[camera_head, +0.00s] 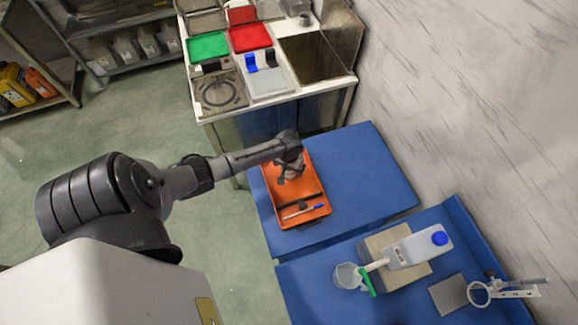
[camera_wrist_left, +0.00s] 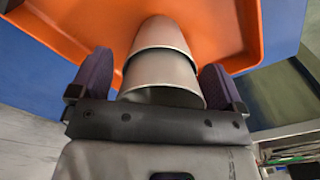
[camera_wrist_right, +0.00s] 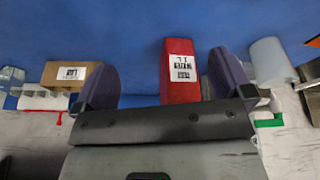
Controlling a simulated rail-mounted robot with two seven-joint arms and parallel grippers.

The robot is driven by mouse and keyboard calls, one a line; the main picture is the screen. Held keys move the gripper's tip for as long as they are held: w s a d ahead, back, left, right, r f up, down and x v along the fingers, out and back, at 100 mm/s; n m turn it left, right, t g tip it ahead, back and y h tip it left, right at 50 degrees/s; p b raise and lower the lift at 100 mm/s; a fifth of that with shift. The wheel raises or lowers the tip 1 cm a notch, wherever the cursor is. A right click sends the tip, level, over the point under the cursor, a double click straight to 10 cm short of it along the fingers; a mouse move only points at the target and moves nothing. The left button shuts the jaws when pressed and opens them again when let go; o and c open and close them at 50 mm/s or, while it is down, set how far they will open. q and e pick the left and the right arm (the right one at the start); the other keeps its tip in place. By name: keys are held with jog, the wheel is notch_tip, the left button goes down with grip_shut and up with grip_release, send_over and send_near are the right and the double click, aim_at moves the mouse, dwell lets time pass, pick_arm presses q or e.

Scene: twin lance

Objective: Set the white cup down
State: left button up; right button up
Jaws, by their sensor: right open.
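A pale grey-white cup (camera_wrist_left: 160,70) shows in the left wrist view over the orange tray (camera_wrist_left: 85,35), its open mouth toward the camera. A dark line across it looks like a second cup's rim, but I cannot tell. My left gripper (camera_wrist_left: 155,75) has one finger on each side of the cup. Whether the fingers press on it is unclear. In the head view my left gripper (camera_head: 291,168) is over the far part of the orange tray (camera_head: 283,213) and mostly hides the cup. My right gripper (camera_wrist_right: 164,75) is open, with a red box (camera_wrist_right: 180,80) visible between its fingers.
The tray lies on a blue table (camera_head: 365,180) and holds a blue-tipped pen (camera_head: 303,211). A nearer blue table (camera_head: 312,290) carries a white bottle with a blue cap (camera_head: 418,248), a clear jug (camera_head: 347,276) and a grey block (camera_head: 449,295). A counter (camera_head: 285,125) stands behind.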

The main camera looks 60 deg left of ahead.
pick_arm(q)
jog(key=shift+r, duration=0.1)
jog(key=shift+r, duration=0.25)
notch_tip(320, 180, up, 11)
jog(key=p, duration=0.2)
jog(key=s+d+m+t, duration=0.1)
jog(key=s+d+m, duration=0.25)
jog(key=d, duration=0.45)
jog(key=s+d+m, duration=0.2)
jog(key=s+d, duration=0.3)
jog(key=d, duration=0.2)
jog(key=s+d+r+m+t, duration=0.2)
jog(key=s+d+r+m, duration=0.1)
jog(key=s+d+r, duration=0.5)
jog(key=shift+s+d+r+m+t, duration=0.3)
jog(key=shift+r+m, duration=0.05)
jog(key=shift+r, duration=0.4)
